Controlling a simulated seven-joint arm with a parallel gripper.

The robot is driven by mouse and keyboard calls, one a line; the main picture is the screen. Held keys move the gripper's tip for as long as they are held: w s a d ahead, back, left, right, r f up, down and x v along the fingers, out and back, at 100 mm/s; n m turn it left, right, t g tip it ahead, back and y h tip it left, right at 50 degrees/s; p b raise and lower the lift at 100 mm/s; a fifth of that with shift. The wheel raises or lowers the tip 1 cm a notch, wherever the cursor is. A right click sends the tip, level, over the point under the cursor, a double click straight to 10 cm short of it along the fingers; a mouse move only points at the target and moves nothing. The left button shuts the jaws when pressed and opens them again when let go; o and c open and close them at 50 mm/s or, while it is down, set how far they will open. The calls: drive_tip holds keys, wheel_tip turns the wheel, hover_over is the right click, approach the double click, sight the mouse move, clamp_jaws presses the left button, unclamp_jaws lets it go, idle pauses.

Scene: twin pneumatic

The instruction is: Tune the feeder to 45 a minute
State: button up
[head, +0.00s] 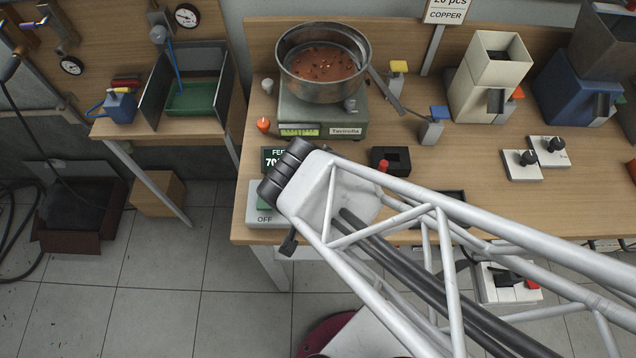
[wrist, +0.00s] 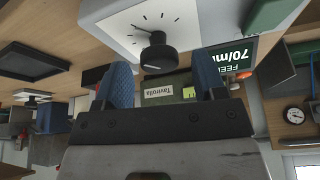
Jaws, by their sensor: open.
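The feeder's display (wrist: 232,62) appears upside down in the wrist view and reads 70/min. It also shows in the head view (head: 271,161), partly hidden by my arm. A black knob (wrist: 158,57) stands on a white dial plate (wrist: 118,36) with tick marks. My gripper (wrist: 163,68) is open, its two blue fingers apart and the knob seen between their tips. I cannot tell whether either finger touches it. In the head view my arm covers the knob and gripper. The bowl feeder (head: 322,62) holds small copper-coloured parts on a green base marked Tavirolla.
Two small white boxes with black knobs (head: 527,157) sit to the right on the bench (head: 580,210). An orange lamp (head: 263,124) stands left of the feeder base. A cream hopper (head: 487,80) stands behind.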

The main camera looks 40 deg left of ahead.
drive_tip(key=shift+w+a+f, duration=0.1)
drive_tip(key=shift+w+f, duration=0.05)
drive_tip(key=shift+f, duration=0.25)
drive_tip(key=c, duration=0.9)
drive_tip(key=shift+n+y, duration=0.3)
drive_tip(key=shift+n, duration=0.4)
drive_tip(key=shift+w+n+g+y, duration=0.1)
drive_tip(key=shift+n+g+y, duration=0.25)
drive_tip(key=shift+n, duration=0.85)
drive_tip(key=shift+n+g+y, duration=0.25)
drive_tip(key=shift+n+g, duration=0.2)
drive_tip(key=shift+n, duration=0.75)
drive_tip(key=shift+n+g, duration=0.55)
drive_tip(key=shift+n, duration=0.8)
drive_tip(key=shift+n+g, duration=0.55)
drive_tip(key=shift+n, duration=1.4)
